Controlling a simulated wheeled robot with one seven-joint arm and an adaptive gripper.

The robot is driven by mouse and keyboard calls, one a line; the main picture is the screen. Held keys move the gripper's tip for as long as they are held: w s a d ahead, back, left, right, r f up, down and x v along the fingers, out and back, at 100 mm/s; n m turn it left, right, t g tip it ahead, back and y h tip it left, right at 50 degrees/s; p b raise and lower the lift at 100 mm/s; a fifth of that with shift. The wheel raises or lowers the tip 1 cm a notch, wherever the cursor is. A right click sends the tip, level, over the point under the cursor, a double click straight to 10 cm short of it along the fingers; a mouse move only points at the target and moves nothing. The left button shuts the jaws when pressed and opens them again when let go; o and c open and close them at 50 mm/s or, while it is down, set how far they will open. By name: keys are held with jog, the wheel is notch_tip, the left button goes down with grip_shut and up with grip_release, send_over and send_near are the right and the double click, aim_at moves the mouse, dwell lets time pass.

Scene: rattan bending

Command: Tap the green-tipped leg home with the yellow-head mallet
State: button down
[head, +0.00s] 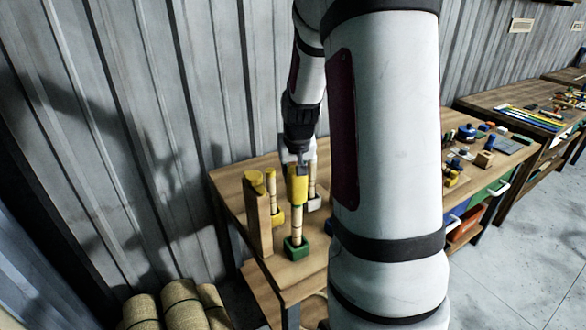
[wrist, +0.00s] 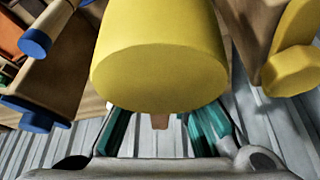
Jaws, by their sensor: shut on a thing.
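My gripper (head: 300,160) is shut on the yellow-head mallet. The mallet's yellow head (head: 297,186) sits directly above an upright rattan leg (head: 297,225) standing in a green block (head: 296,248). The head hides the leg's top, and I cannot tell whether the two touch. In the wrist view the big yellow head (wrist: 160,62) fills the upper middle. A short piece of its handle (wrist: 160,121) shows between the teal fingers of my gripper (wrist: 162,132).
A wooden upright (head: 259,220) stands just left of the green block. Behind are a pole in a yellow block (head: 277,216) and another in a white block (head: 313,203). Blue-tipped rods (wrist: 36,42) show in the wrist view. Rolled mats (head: 180,305) lie on the floor. My arm hides the bench's middle.

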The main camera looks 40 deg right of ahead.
jog(key=shift+s+a+f, duration=0.1)
jog(key=shift+s+f, duration=0.05)
jog(key=shift+f, duration=0.05)
jog(key=shift+r+p, duration=0.7)
jog(key=shift+r, duration=1.1)
jog(key=shift+r, duration=0.1)
jog(key=shift+r+p, duration=0.75)
jog(key=shift+r, duration=1.7)
